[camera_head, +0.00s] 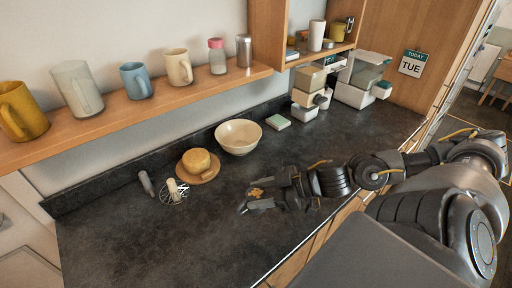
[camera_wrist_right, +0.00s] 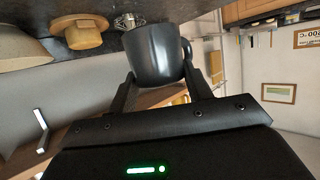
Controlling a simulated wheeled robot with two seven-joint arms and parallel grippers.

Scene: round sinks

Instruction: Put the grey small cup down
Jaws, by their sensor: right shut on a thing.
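The grey small cup (camera_wrist_right: 155,55) is dark and smooth and sits between the two fingers of my right gripper in the right wrist view, which looks upside down. Its handle shows at the right side of the cup. My right gripper (camera_head: 250,198) is low over the dark countertop (camera_head: 130,240) in the head view, to the right of the whisk. The cup is hard to make out there against the dark counter. I cannot tell whether its base touches the counter. My left gripper is not in view.
A cream bowl (camera_head: 238,136), a round yellow item on a wooden board (camera_head: 210,172), a whisk (camera_head: 174,193) and a grey-handled tool (camera_head: 146,183) lie behind and left of the gripper. Mugs line the shelf (camera_head: 130,105). The front-left counter is clear.

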